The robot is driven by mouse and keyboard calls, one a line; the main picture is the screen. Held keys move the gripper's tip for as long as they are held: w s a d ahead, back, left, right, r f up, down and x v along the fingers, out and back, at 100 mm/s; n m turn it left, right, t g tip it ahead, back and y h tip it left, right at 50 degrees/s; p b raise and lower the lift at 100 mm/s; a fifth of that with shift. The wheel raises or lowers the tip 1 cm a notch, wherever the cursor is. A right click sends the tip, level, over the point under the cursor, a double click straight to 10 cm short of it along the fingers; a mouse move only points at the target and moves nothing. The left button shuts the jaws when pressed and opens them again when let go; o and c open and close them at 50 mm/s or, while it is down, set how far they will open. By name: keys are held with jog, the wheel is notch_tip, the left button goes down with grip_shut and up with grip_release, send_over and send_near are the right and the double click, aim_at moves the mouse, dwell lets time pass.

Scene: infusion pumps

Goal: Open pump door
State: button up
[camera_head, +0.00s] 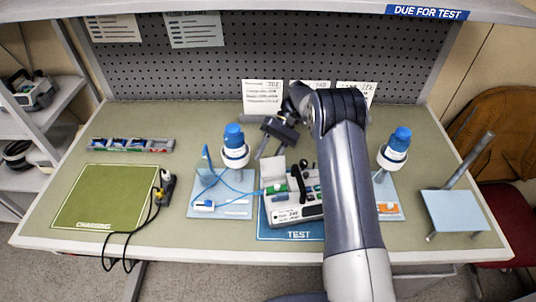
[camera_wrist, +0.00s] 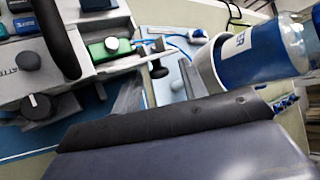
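The infusion pump (camera_head: 299,212) sits on the blue TEST mat (camera_head: 270,232) at the front middle of the bench. A pale panel (camera_head: 272,172), which looks like its door, stands raised at the pump's back left. Whether a finger touches the panel cannot be told. My arm hides the pump's right side.
A blue-capped bottle (camera_head: 234,140) on a stand is close left of my gripper, with blue tubing beside it. Another bottle (camera_head: 396,146) stands right of my arm. A tilted plate (camera_head: 453,211) stands far right.

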jog(key=shift+r, duration=0.1)
notch_tip(320, 180, up, 10)
jog(key=p, duration=0.1)
dwell(0.4)
dwell(0.4)
